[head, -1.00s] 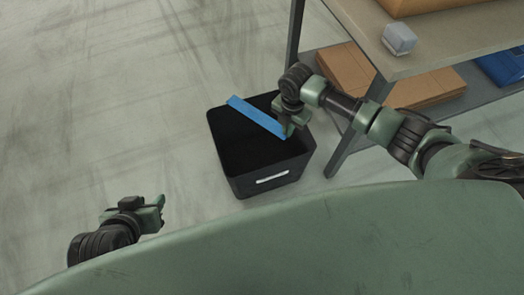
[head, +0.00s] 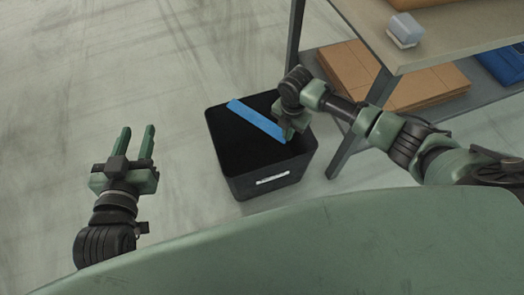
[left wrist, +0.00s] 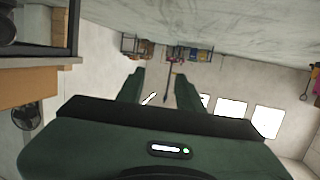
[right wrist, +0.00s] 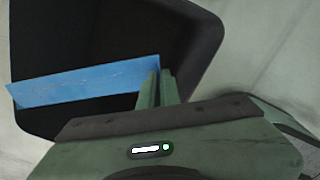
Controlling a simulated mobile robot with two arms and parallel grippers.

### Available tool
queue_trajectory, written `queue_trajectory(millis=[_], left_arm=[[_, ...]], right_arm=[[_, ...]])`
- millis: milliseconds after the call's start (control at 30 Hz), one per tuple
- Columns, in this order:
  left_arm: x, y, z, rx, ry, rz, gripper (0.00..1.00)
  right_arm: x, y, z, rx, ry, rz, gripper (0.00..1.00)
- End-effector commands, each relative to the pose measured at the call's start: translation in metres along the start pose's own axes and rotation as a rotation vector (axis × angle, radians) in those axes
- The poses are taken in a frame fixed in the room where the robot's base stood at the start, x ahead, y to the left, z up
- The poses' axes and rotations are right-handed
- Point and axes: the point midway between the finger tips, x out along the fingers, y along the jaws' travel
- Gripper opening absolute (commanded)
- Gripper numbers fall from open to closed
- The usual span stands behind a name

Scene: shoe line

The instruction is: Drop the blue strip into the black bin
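The blue strip (head: 255,119) is long, flat and thin. My right gripper (head: 287,136) is shut on its near right end, and the rest sticks out over the bin opening. The right wrist view shows the strip (right wrist: 85,86) running left from my closed fingers (right wrist: 161,74). The black bin (head: 262,182) stands upright on the floor, with a white label on its front; its inside is dark. The strip's far end overlaps the bin's back left rim in the picture; I cannot tell whether they touch. My left gripper (head: 136,129) is open and empty, left of the bin.
A table (head: 440,42) with a lower shelf stands right of the bin, one leg close beside it. Brown boxes (head: 425,88) and a blue crate (head: 500,68) are on the shelf. A small grey-white object (head: 405,28) is on top. The floor at left is clear.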

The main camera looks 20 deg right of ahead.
Motion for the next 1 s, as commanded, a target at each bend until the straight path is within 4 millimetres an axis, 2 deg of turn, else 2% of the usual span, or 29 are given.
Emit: queue_trajectory(millis=[300, 700, 800, 1000], left_arm=[[0.002, 0.005, -0.031, -0.002, 0.161, 0.010, 0.36], [0.001, 0.005, -0.036, -0.003, 0.187, 0.011, 0.36], [0.001, 0.005, -0.036, -0.003, 0.186, 0.011, 0.36], [0.001, 0.005, -0.036, -0.003, 0.186, 0.011, 0.36]], right_arm=[[0.007, 0.000, 0.000, 0.000, 0.000, 0.000, 0.00], [0.007, 0.000, 0.000, 0.000, 0.000, 0.000, 0.00], [0.007, 0.000, 0.000, 0.000, 0.000, 0.000, 0.29], [0.007, 0.000, 0.000, 0.000, 0.000, 0.000, 0.29]])
